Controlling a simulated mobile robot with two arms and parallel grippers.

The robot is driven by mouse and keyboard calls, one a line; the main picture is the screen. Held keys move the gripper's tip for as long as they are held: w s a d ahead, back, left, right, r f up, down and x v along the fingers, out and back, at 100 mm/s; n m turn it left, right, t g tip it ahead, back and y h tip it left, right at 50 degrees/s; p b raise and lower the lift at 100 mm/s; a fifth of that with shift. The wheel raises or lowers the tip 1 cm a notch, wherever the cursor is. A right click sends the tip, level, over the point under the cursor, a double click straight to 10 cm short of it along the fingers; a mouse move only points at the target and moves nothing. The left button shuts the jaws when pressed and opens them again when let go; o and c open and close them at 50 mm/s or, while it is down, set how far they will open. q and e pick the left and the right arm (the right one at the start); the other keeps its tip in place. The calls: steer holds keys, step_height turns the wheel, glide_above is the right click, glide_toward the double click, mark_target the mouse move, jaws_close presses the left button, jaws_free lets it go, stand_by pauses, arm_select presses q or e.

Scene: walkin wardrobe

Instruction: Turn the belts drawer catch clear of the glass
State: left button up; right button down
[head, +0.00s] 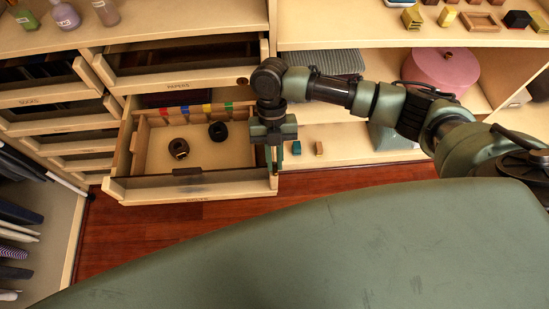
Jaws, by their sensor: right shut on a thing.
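The belts drawer (197,187) is pulled out at the lower centre left, with its label on the front face. Two dark rolled belts (179,148) lie inside it on the pale bottom. My right gripper (274,160) points down at the drawer's right front corner. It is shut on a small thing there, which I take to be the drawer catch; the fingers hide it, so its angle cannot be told. I cannot make out the glass apart from the drawer front. My left gripper is not in view.
Another drawer (180,78) stands partly open just above, close to my right wrist. A pink round box (440,68) and a grey ribbed box (325,62) sit on the shelf at right. A green padded surface (320,250) fills the foreground. Red wood floor (130,225) shows between.

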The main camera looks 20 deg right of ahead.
steer(key=shift+r, duration=0.1)
steer(key=c, duration=1.4)
jaws_free()
steer(key=shift+c, duration=0.2)
steer(key=v, duration=0.7)
steer(key=shift+r+b, duration=0.35)
steer(key=shift+b, duration=0.1)
steer(key=shift+w, duration=0.1)
